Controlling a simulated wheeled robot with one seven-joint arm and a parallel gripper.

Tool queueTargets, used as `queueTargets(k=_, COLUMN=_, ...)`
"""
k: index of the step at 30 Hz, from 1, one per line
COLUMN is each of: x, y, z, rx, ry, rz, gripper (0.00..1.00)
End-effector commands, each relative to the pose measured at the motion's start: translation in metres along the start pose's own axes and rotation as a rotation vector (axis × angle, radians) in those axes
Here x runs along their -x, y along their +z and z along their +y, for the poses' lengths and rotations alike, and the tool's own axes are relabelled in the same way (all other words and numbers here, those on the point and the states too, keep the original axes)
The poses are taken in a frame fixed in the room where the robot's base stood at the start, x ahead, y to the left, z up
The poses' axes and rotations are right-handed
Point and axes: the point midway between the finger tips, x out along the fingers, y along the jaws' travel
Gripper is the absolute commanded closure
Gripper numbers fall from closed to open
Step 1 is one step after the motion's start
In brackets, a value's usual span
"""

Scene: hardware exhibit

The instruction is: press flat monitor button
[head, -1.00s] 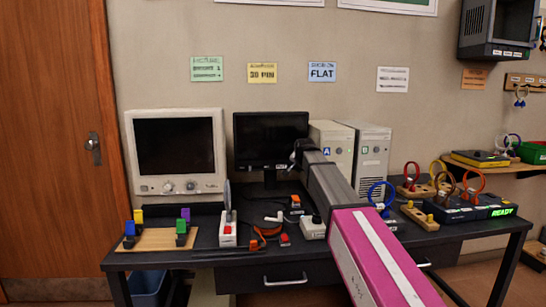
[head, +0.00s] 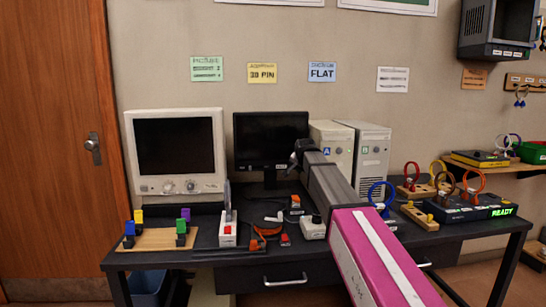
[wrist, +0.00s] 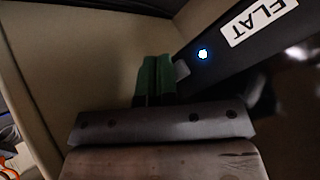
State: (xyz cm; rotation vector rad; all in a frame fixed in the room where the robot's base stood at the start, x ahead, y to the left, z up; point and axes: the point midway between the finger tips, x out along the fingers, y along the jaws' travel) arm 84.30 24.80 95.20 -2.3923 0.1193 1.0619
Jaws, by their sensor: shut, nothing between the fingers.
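The flat monitor (head: 268,136) is black and stands upright at the back of the desk, its screen dark. In the wrist view its lower bezel (wrist: 238,42) carries a white "FLAT" label (wrist: 260,22) and a small round button (wrist: 202,54), glowing bluish white. My gripper (wrist: 155,62) has green fingertips that are shut together and empty. They are left of the button in the wrist view, with a visible gap between them and it. In the head view my gripper (head: 292,160) is in front of the monitor's lower right corner, partly hidden by my arm.
A beige CRT monitor (head: 175,190) stands left of the flat one; two computer towers (head: 371,160) stand to its right. Small switch boxes (head: 228,238) and cables lie on the dark desk (head: 200,256) in front. Ring stands (head: 380,193) are at the right.

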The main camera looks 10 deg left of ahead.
Motion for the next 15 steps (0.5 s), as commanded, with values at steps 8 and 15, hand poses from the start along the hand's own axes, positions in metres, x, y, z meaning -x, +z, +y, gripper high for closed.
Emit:
queueTargets(k=8, x=0.0009, y=0.0006, z=0.0006, rx=0.000, ry=0.000, rz=0.000, gripper=1.00)
queueTargets(k=15, x=0.0084, y=0.0064, z=0.0064, rx=0.000, ry=0.000, rz=0.000, gripper=1.00)
